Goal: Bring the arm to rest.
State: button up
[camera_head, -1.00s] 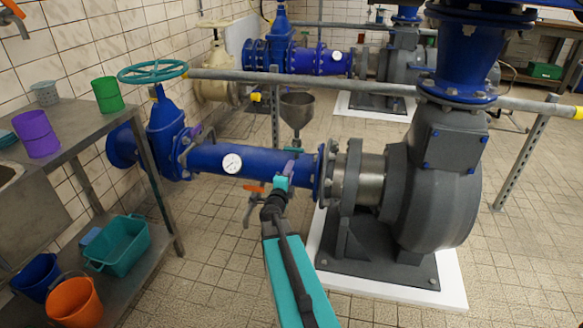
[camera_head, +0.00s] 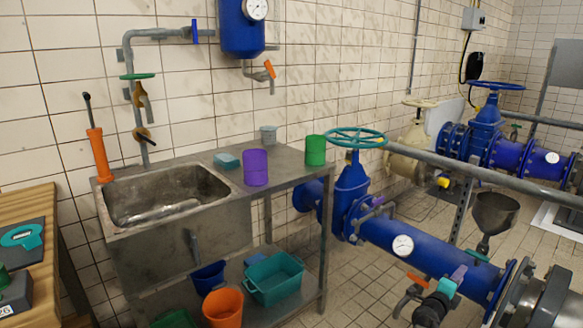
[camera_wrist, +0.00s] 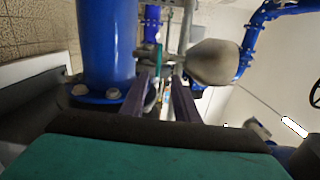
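My arm shows at the lower right of the head view, with only its front end in the picture. My gripper (camera_head: 459,272), teal with purple fingers, is seen in front of the blue horizontal pipe (camera_head: 430,245), right of its white gauge (camera_head: 403,246). In the wrist view my gripper (camera_wrist: 163,82) has its two dark purple fingers apart, with nothing held between them. Whether it touches the pipe cannot be told. The rest of the arm is outside the head view.
An orange-handled tap (camera_head: 416,281) is close left of my gripper. A grey rail (camera_head: 480,169) runs behind it, and a grey funnel (camera_head: 494,212) stands to its right. A steel sink table (camera_head: 285,181) with cups stands left. A wooden bench (camera_head: 40,205) is at far left.

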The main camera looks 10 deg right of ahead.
jog(key=w+a+f+n+t+y+p, duration=0.1)
jog(key=w+a+f+n+y+p, duration=0.2)
jog(key=a, duration=0.6)
jog(key=w+a+f+n+t+y+p, duration=0.1)
jog(key=a+n+y+p, duration=0.15)
jog(key=a+p, duration=0.4)
jog(key=w+a+f+n+t+y+p, duration=0.1)
jog(key=w+a+f+n+y+p, duration=0.15)
jog(key=a, duration=0.85)
jog(key=s+a+f+n+g+y+p, duration=0.2)
jog(key=s+a+f+n+y, duration=0.15)
jog(key=a, duration=0.45)
jog(key=s+a+f+n+g+y+p, duration=0.1)
jog(key=s+a+f+n+y+p, duration=0.3)
jog(key=a, duration=0.5)
jog(key=s+a+f+n+g+y+p, duration=0.1)
jog(key=s+a+f+n+g, duration=0.3)
jog(key=s, duration=0.5)
jog(key=s+a+f+n+g+p, duration=0.1)
jog(key=s+a+f+n+g, duration=0.3)
jog(key=s, duration=0.5)
jog(key=s+d+r+n+g, duration=0.1)
jog(key=s+n+g, duration=0.2)
jog(key=s, duration=0.5)
jog(key=s+d+r+n+g+h, duration=0.1)
jog(key=s+d+n+g, duration=0.1)
jog(key=s, duration=0.7)
jog(key=shift+s+d+n+g, duration=0.3)
jog(key=shift+n+g, duration=0.25)
jog(key=shift+g, duration=0.65)
